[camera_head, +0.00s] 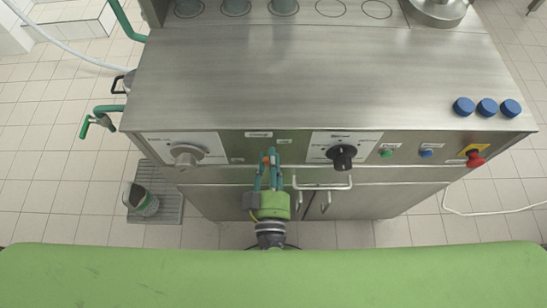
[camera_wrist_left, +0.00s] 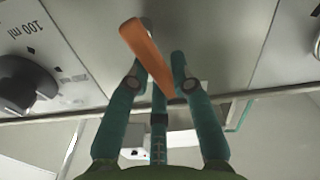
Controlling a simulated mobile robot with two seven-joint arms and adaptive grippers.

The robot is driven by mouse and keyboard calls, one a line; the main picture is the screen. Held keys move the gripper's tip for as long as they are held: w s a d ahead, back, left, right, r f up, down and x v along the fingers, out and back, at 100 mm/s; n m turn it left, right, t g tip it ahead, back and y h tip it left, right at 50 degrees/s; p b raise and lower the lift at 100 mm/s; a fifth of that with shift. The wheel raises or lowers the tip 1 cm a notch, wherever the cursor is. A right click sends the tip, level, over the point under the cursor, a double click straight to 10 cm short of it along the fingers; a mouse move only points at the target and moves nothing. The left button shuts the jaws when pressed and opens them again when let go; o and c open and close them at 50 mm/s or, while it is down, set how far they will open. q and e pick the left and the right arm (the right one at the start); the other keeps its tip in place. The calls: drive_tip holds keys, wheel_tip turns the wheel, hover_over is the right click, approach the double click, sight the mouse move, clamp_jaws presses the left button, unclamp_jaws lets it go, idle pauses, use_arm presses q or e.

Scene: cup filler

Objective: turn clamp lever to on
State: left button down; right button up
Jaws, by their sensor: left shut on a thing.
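The clamp lever (camera_wrist_left: 146,46) is an orange bar in the left wrist view. It slants between my fingers, its near end low between them. In the head view only a small orange bit of the lever (camera_head: 265,159) shows on the front panel, mostly hidden by my fingers. My left gripper (camera_head: 269,154) is at the middle of the panel, between two dials. It is shut on the lever, which also shows between its teal fingers (camera_wrist_left: 161,64) in the wrist view. My right gripper is not in view.
A grey dial (camera_head: 187,156) sits left on the panel and a black dial (camera_head: 342,157) right of my gripper. A metal handle (camera_head: 322,185) sticks out just to its right. A red emergency knob (camera_head: 474,159) is at far right. Blue caps (camera_head: 487,107) stand on the clear steel top (camera_head: 300,75).

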use_arm(q)
drive_tip(key=n, duration=0.1)
drive_tip(key=a+n, duration=0.1)
drive_tip(key=n, duration=0.1)
drive_tip(key=shift+a+f+n, duration=0.15)
drive_tip(key=shift+f+n, duration=0.1)
drive_tip(key=shift+n, duration=0.05)
drive_tip(key=n, duration=0.1)
drive_tip(key=a+n, duration=0.1)
drive_tip(key=n, duration=0.1)
drive_tip(key=shift+f+n, duration=0.3)
drive_tip(key=shift+f, duration=0.1)
drive_tip(key=n, duration=0.1)
drive_tip(key=n+b, duration=0.1)
drive_tip(key=f+n, duration=0.1)
drive_tip(key=shift+a+n+b, duration=0.3)
drive_tip(key=shift+n+b, duration=0.05)
drive_tip(key=shift+n, duration=0.05)
drive_tip(key=shift+a+f+n+b, duration=0.1)
drive_tip(key=shift+f+n+b, duration=0.25)
drive_tip(key=shift+n, duration=0.5)
drive_tip(key=shift+a+f+n+b, duration=0.1)
drive_tip(key=shift+f+n+b, duration=0.1)
drive_tip(key=shift+n+b, duration=0.45)
drive_tip(key=shift+n, duration=0.4)
drive_tip(key=c, duration=1.1)
unclamp_jaws()
drive_tip(key=shift+o, duration=0.2)
drive_tip(key=shift+s, duration=0.15)
